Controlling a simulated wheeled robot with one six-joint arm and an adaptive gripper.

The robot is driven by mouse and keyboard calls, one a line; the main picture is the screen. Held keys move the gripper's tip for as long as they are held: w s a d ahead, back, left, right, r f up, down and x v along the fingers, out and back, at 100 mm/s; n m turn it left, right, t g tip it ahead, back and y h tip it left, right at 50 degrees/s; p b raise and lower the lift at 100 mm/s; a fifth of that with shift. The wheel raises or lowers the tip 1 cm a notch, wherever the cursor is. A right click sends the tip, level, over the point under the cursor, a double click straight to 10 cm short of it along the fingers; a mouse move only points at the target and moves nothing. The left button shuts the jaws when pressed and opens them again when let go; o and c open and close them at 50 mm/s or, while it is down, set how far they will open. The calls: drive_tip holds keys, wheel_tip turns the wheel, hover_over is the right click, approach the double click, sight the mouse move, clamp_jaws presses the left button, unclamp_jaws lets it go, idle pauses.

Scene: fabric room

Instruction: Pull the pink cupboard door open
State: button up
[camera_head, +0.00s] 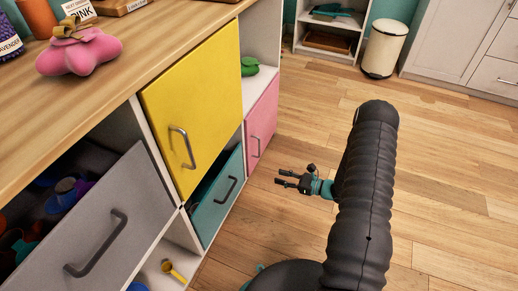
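The pink cupboard door (262,122) is at the lower right end of the cabinet and looks closed. A grey vertical bar handle (256,146) is on its front, toward the left side. My gripper (284,178) is in front of the cabinet, below and to the right of the pink door in the picture. Its two dark fingers point left and are apart, with nothing seen between them. It does not appear to touch the handle. My thick black arm hides part of the floor at the right.
A yellow door (196,105) is closed. A teal drawer (219,199) stands partly open, and a grey drawer (97,219) is pulled out with things inside. A cream bin (385,50) and white cabinets (468,45) stand at the back. The wooden floor (440,150) is clear at the right.

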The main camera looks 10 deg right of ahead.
sight(259, 156)
drive_tip(key=w+d+r+m+t, duration=0.2)
drive_tip(key=w+d+r+t, duration=0.1)
drive_tip(key=w, duration=0.2)
drive_tip(key=shift+h, duration=0.4)
drive_tip(key=x, duration=1.3)
drive_tip(key=shift+a+r, duration=0.25)
drive_tip(key=shift+a, duration=0.15)
clamp_jaws()
